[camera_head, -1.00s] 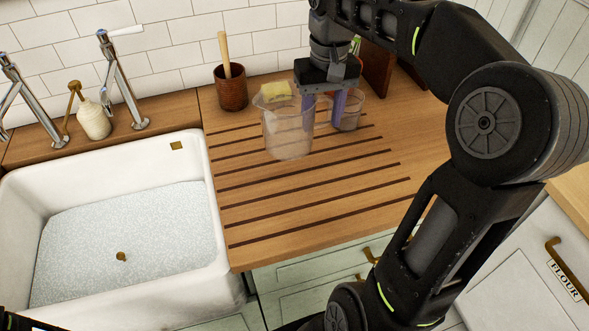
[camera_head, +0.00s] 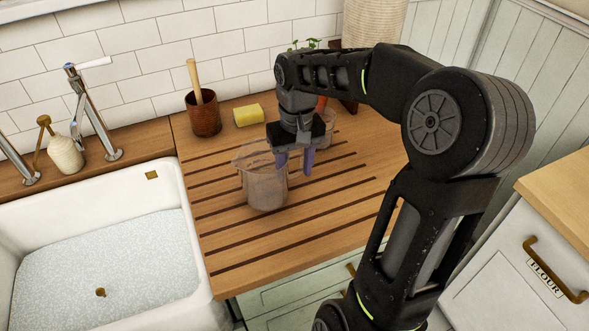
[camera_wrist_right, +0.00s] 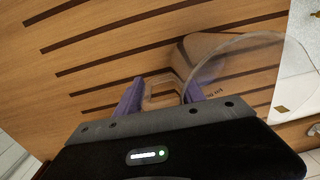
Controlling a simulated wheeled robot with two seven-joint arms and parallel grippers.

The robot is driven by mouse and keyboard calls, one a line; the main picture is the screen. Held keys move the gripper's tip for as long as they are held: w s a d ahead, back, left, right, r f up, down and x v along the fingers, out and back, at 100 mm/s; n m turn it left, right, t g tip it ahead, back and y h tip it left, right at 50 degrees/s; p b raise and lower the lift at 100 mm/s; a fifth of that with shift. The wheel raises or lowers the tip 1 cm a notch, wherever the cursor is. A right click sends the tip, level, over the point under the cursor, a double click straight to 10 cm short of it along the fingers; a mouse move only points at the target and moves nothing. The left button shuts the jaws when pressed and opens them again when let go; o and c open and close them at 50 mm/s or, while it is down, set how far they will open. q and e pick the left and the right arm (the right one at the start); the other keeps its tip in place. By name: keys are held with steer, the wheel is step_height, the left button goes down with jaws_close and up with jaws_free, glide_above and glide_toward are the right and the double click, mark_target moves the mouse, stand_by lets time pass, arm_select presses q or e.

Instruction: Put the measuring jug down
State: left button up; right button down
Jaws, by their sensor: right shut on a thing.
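The measuring jug (camera_head: 264,183) is clear and upright over the grooved wooden drainboard (camera_head: 225,238), right of the sink. I cannot tell whether its base touches the wood. My right gripper (camera_head: 295,165) is at the jug's right side, its purple fingers shut on the handle. In the right wrist view the handle (camera_wrist_right: 160,90) lies between the fingers of the gripper (camera_wrist_right: 162,94). The jug's round rim (camera_wrist_right: 262,36) shows at the right there, with small printed marks on the wall. My left gripper is out of view.
A clear cup (camera_head: 327,127) stands behind my right gripper, partly hidden. A yellow sponge (camera_head: 248,115) and a brown pot (camera_head: 203,117) with a wooden handle stand at the back. The white sink (camera_head: 192,235) is left. The drainboard's front is clear.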

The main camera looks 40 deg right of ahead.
mark_target(295, 152)
steer(key=shift+f, duration=0.4)
steer(key=shift+f, duration=0.15)
steer(key=c, duration=0.7)
jaws_free()
steer(key=shift+r, duration=0.45)
step_height(295, 152, up, 8)
steer(key=shift+d+f, duration=0.1)
steer(key=shift+r+p, duration=0.8)
steer(key=shift+r, duration=1)
